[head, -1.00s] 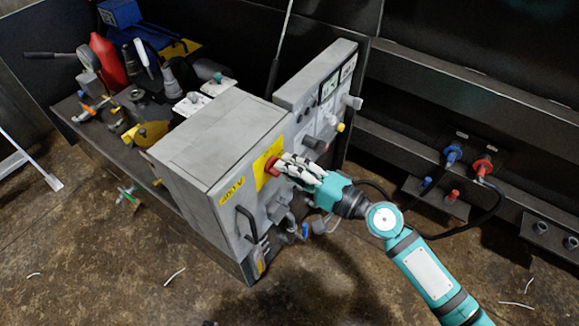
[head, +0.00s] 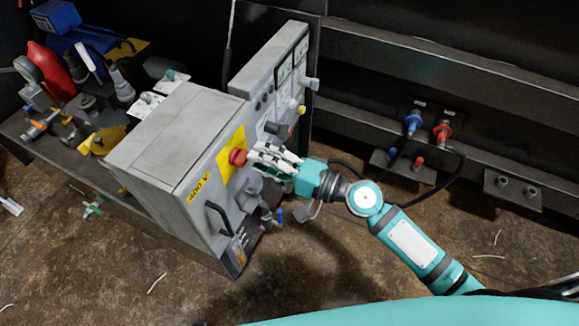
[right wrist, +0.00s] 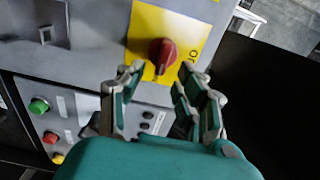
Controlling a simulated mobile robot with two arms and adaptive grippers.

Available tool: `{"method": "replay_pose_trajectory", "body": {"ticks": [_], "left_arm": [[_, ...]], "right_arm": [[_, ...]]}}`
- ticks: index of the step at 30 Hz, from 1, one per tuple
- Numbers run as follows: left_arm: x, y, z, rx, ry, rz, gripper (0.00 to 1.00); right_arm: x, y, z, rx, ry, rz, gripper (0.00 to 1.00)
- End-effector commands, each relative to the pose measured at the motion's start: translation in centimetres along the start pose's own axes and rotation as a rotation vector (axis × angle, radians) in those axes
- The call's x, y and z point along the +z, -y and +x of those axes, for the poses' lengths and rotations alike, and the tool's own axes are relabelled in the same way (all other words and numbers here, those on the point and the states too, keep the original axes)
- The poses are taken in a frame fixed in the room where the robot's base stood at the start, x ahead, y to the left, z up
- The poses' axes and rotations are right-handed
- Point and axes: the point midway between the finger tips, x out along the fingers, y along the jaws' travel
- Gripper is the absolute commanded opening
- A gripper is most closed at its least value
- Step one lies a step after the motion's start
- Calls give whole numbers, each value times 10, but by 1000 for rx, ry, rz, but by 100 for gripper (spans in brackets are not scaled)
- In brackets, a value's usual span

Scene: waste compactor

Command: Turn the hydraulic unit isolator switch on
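The red isolator switch (head: 238,157) is on a yellow plate (head: 226,165) on the side of the grey cabinet marked 400V. In the right wrist view the red switch handle (right wrist: 162,54) stands just beyond the fingertips, roughly between them. Its setting cannot be read. My right gripper (head: 258,155) is beside the switch, its fingers pointing at it. In the right wrist view the right gripper (right wrist: 158,80) is open and empty, with its fingers apart. Whether a fingertip touches the handle is unclear. My left gripper is not in view.
Green (right wrist: 39,105), red and yellow buttons are on a neighbouring panel. A black cabinet handle (head: 217,219) is below the switch. Tools and a red bottle (head: 47,70) crowd the bench behind the cabinet. Blue (head: 413,123) and red connectors are on the right wall. The floor in front is mostly clear.

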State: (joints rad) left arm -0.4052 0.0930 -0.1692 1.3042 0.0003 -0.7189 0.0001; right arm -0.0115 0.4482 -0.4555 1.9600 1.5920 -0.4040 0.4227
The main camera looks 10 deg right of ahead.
Motion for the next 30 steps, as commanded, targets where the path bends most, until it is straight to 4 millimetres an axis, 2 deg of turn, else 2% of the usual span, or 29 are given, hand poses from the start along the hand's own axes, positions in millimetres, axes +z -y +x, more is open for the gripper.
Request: {"method": "replay_pose_trajectory", "body": {"ticks": [6,13,18,30], "left_arm": [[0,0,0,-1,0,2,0],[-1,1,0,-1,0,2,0],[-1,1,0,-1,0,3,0],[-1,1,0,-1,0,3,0]], "right_arm": [[0,-2,-49,5,-1,3,36],[0,-1,-87,3,-2,3,36],[0,0,-97,0,0,1,36],[0,0,-98,0,-1,1,36]]}}
